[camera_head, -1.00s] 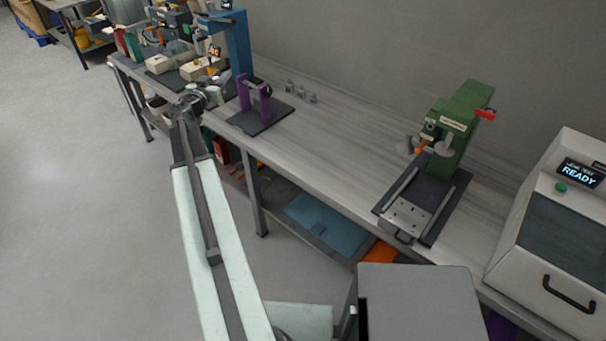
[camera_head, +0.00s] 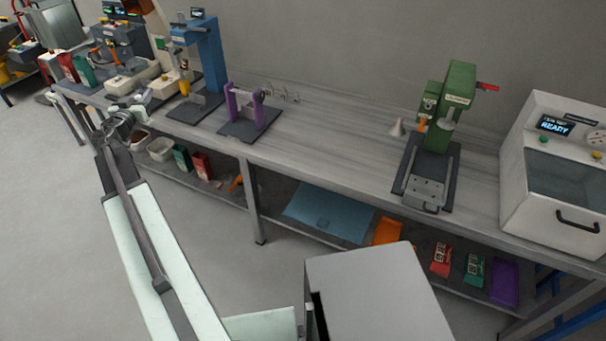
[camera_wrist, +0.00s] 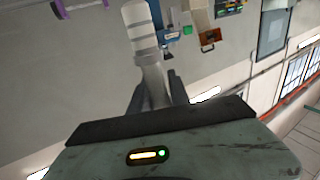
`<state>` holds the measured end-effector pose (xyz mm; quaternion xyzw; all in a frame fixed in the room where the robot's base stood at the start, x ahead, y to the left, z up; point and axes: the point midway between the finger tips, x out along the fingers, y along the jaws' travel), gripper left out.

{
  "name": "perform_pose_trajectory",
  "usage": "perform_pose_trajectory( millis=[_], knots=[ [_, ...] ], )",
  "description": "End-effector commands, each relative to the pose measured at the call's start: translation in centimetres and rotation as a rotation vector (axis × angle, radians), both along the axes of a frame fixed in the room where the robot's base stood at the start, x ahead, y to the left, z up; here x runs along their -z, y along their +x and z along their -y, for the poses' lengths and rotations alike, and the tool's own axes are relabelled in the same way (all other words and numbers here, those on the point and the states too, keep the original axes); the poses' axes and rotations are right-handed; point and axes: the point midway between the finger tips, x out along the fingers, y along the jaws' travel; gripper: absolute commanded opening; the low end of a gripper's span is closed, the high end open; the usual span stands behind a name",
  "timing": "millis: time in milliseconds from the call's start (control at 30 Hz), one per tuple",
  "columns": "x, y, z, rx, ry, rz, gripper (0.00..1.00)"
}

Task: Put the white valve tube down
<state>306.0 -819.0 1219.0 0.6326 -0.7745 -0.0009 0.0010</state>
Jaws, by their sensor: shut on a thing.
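The white valve tube (camera_wrist: 138,24) shows in the wrist view as a pale, ringed cylinder pointing away from the wrist. My gripper (camera_wrist: 152,88) is shut on its near end. In the head view my gripper (camera_head: 122,120) is at the far left, at the end of my outstretched arm, by the front edge of the workbench (camera_head: 340,140). It appears left of the blue press and the purple stand. The tube is too small there to make out clearly.
A purple stand (camera_head: 232,103), a blue press (camera_head: 211,62) and a green press (camera_head: 456,95) stand on the bench. A white machine reading READY (camera_head: 533,200) is at the right. The bench between purple stand and green press is mostly clear. A lower shelf holds bins and boxes.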

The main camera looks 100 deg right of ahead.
Motion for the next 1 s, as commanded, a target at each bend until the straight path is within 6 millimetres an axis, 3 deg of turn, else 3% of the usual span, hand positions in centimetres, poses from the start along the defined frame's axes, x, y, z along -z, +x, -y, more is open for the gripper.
perform_pose_trajectory(
  millis=[267,367,433,567,733,1000],
  knots=[
    [0.2,0.5,-0.2,-0.006,0.000,0.000,0.00],
    [1.3,-1.2,-0.1,0.009,0.000,0.000,0.00],
    [2.7,-3.5,0.0,0.029,0.000,0.000,0.00],
    [6.3,-9.8,0.0,0.083,0.000,0.000,0.00],
    [11.9,-19.9,-1.0,0.173,0.000,0.000,0.00],
    [21.3,-36.7,-5.7,0.333,-0.001,0.001,0.00]
  ],
)
